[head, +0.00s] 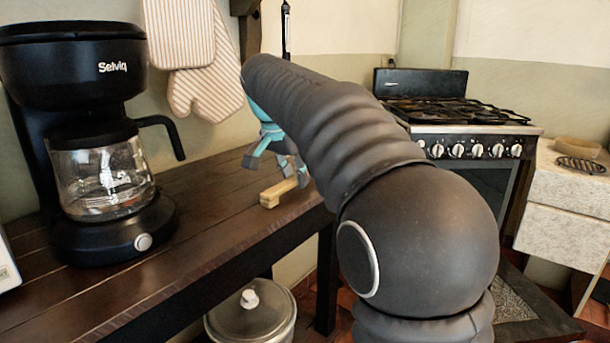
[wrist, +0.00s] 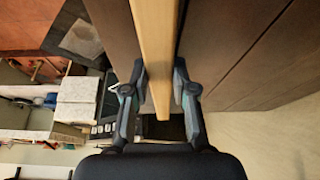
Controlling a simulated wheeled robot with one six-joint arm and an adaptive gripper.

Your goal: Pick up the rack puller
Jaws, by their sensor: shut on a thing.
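The rack puller is a pale wooden bar (head: 285,192) at the right end of the dark wooden shelf in the head view. In the wrist view the rack puller (wrist: 155,40) runs from the top edge down between the two fingers. My gripper (head: 277,170) is at the bar in the head view, partly hidden by my dark arm. In the wrist view my gripper (wrist: 159,78) is shut on the bar, with one finger on each side. I cannot tell whether the bar still touches the shelf.
A black coffee maker (head: 95,130) with a glass jug stands on the shelf (head: 215,215) at left. Striped oven mitts (head: 200,70) hang on the wall behind. A lidded pot (head: 250,310) is below the shelf. A stove (head: 455,130) stands at right.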

